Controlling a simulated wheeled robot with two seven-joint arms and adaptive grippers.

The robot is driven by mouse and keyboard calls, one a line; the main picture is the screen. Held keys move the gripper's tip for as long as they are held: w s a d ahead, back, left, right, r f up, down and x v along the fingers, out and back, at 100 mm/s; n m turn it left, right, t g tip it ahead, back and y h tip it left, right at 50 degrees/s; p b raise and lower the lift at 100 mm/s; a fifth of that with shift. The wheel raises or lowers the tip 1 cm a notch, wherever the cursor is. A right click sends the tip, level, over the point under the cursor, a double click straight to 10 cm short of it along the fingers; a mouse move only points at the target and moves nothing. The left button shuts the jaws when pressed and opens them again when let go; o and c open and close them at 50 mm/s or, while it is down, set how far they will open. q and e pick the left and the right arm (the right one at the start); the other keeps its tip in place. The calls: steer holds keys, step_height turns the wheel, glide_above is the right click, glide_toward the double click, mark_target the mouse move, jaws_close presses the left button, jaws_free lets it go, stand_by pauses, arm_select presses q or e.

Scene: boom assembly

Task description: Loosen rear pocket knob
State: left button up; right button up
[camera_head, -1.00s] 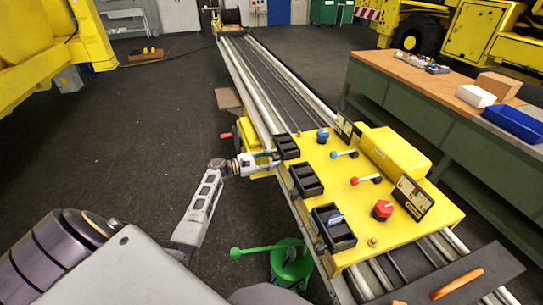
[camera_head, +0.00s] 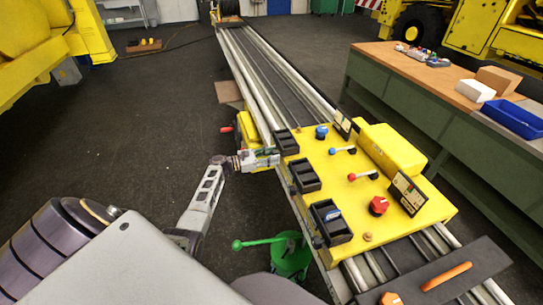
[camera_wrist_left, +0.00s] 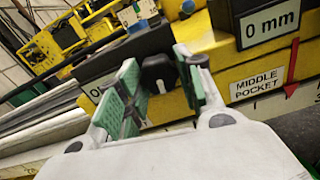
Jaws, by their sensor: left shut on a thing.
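The yellow machine block (camera_head: 352,205) carries black pockets along its left edge. The rear pocket (camera_head: 286,142) is the farthest of them. My left gripper (camera_head: 272,158) reaches in from the left, beside the rear pocket. In the left wrist view, the black rear pocket knob (camera_wrist_left: 157,72) sits between the green finger pads of this gripper (camera_wrist_left: 160,88), which is shut on it. Part of the knob is hidden by the fingers. To the right are a "MIDDLE POCKET" label (camera_wrist_left: 259,82) and a "0 mm" display (camera_wrist_left: 270,22). My right gripper is not in view.
The middle pocket (camera_head: 304,175) and the front pocket (camera_head: 330,222) line the same edge, nearer me. Blue and red levers stand on the block. A green stand (camera_head: 290,258) is on the floor near the front pocket. A green workbench (camera_head: 440,115) stands to the right.

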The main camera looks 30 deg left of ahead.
arm_select(q)
steer(key=o, duration=1)
steer(key=shift+f, duration=0.1)
steer(key=shift+v, duration=6.05)
